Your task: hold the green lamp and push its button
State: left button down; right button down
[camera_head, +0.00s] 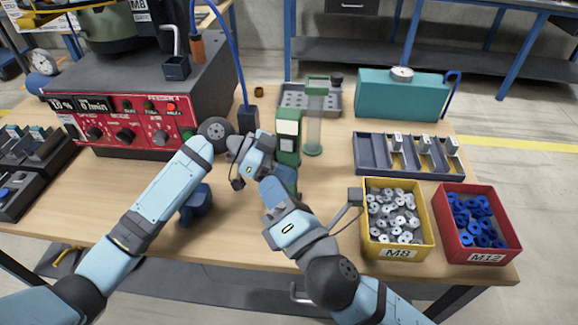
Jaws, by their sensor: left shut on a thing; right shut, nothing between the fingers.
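The green lamp (288,143) is an upright dark green body with pale panels, near the middle of the table. My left gripper (265,143) reaches it from the left and is shut on it at its left side; the fingertips are mostly hidden. My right gripper (272,188) is shut and empty just below and in front of the lamp, close to its lower part. Whether it touches the lamp cannot be told. I cannot make out the lamp's button.
A clear tube with a green cap (314,125) stands just right of the lamp. A red control box (140,125) is at left. A teal box (400,97), a grey divided tray (372,157), a yellow bin (429,220) and a red bin (508,235) fill the right.

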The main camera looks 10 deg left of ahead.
pick_arm(q)
jog(key=shift+f, duration=0.1)
jog(key=c, duration=0.7)
grip_release()
jog(key=shift+a, duration=0.1)
jog(key=f+b+v, duration=0.1)
jog(key=f+v, duration=0.1)
jog(key=v, duration=1.3)
jog(key=shift+a, duration=0.5)
jog(key=shift+r, duration=0.1)
